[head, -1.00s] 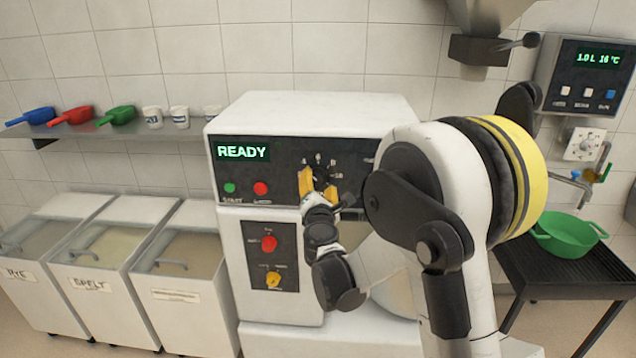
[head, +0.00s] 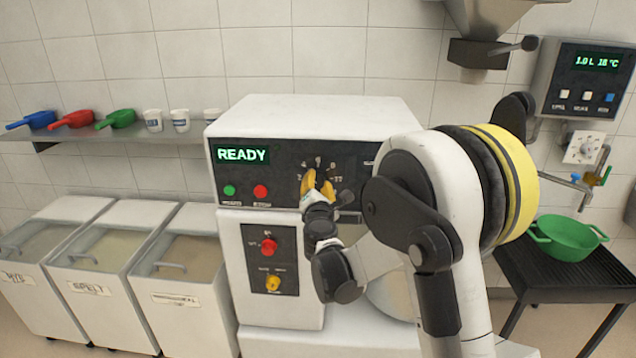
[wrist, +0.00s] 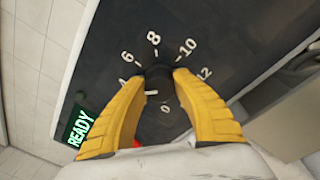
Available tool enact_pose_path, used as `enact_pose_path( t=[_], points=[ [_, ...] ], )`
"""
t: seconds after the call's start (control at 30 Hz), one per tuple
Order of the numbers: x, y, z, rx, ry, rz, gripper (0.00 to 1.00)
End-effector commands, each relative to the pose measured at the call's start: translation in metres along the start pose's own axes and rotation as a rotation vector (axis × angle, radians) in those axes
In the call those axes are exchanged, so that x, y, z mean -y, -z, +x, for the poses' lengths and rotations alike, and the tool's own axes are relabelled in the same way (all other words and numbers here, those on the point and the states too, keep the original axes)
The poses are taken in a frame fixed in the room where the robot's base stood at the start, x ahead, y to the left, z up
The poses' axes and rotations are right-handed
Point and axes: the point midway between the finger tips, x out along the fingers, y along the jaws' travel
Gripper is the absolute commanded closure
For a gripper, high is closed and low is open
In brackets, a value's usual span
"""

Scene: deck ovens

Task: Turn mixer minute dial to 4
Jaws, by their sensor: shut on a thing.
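The mixer minute dial (wrist: 158,83) is a dark round knob on the mixer's black panel. Numbers 4, 6, 8, 10, 12 and 0 show around it in the wrist view. My gripper (wrist: 160,77) has its two yellow fingers shut on the dial, one on each side. In the head view my gripper (head: 318,178) is at the upper panel, right of the READY display, and hides most of the dial. I cannot tell which number the dial points to.
The white mixer (head: 310,107) has a green button (head: 229,190) and a red button (head: 260,191) left of my gripper. A red knob (head: 269,246) and a yellow knob (head: 273,283) sit on a lower panel. Flour bins (head: 185,250) stand at left.

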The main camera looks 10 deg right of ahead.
Motion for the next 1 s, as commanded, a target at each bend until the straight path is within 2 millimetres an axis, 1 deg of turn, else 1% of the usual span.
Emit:
enact_pose_path(
  t=[0.1,0.3,0.33,0.37,0.4,0.43,0.67,0.77,0.87,0.97,1.0],
  points=[
    [0.0,0.001,0.001,0.003,-0.003,0.04,0.97],
    [0.0,0.0,0.001,0.003,-0.003,0.042,0.97],
    [0.0,0.0,0.001,0.003,-0.003,0.042,0.64],
    [0.0,0.0,0.001,0.003,-0.003,0.042,0.55],
    [0.0,0.0,0.001,0.003,-0.003,0.042,0.43],
    [0.0,0.0,0.001,0.003,-0.003,0.042,0.41],
    [0.0,0.0,0.001,0.003,-0.003,0.042,0.41],
    [0.0,0.0,-0.003,0.003,-0.003,0.042,0.41],
    [-0.001,0.0,-0.015,0.003,-0.003,0.042,0.41],
    [0.0,0.0,-0.035,0.002,-0.004,0.042,0.41],
    [-0.001,0.0,-0.044,0.002,-0.004,0.042,0.41]
  ],
)
